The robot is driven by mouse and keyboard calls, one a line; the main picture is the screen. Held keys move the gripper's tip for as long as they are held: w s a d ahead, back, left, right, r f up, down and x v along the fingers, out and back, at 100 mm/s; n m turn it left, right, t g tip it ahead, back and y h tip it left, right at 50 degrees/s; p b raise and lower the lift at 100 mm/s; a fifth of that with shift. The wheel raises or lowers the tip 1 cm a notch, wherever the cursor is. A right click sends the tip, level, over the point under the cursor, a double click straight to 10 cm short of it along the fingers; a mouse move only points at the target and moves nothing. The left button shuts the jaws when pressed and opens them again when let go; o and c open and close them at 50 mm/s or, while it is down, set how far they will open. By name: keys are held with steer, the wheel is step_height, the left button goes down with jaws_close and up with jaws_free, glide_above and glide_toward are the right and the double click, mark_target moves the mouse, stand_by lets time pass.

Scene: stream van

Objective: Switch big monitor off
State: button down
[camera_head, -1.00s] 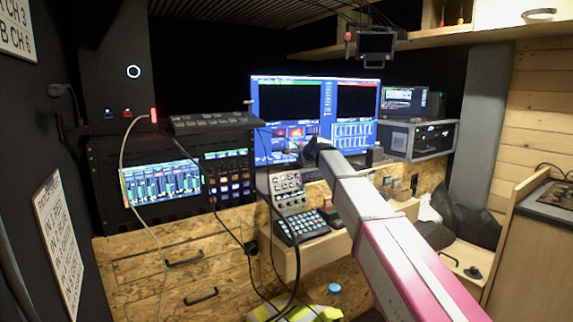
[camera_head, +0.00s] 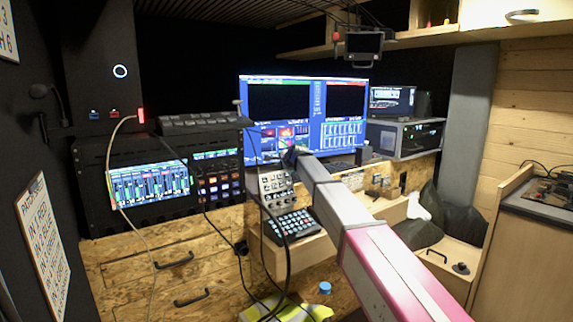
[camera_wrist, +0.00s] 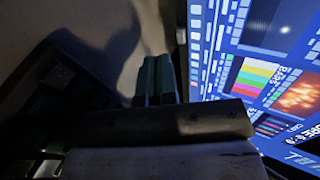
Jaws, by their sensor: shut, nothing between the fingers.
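The big monitor (camera_head: 345,100) stands at the back of the desk in the head view. Its screen is lit blue with several picture panels. My arm reaches toward its lower left part, and the arm's end covers some of the lower edge. In the wrist view my gripper (camera_wrist: 157,85) has its two dark green fingers together with nothing between them. The lit monitor screen (camera_wrist: 250,45) fills the right side there, close beside the fingers. The fingers point along the monitor's left side. I cannot make out a power button, or tell whether the fingers touch the monitor.
A black rack with a lit audio screen (camera_head: 150,184) stands left of the monitor. A control panel (camera_head: 203,123) sits on top of it. A keypad (camera_head: 292,226) lies on the desk below my arm, with loose cables nearby. A silver rack case (camera_head: 404,138) stands right of the monitor.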

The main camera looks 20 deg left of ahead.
mark_target(276, 164)
steer(key=shift+w+a+f, duration=0.1)
steer(key=shift+w+a, duration=1.3)
steer(key=shift+w, duration=0.25)
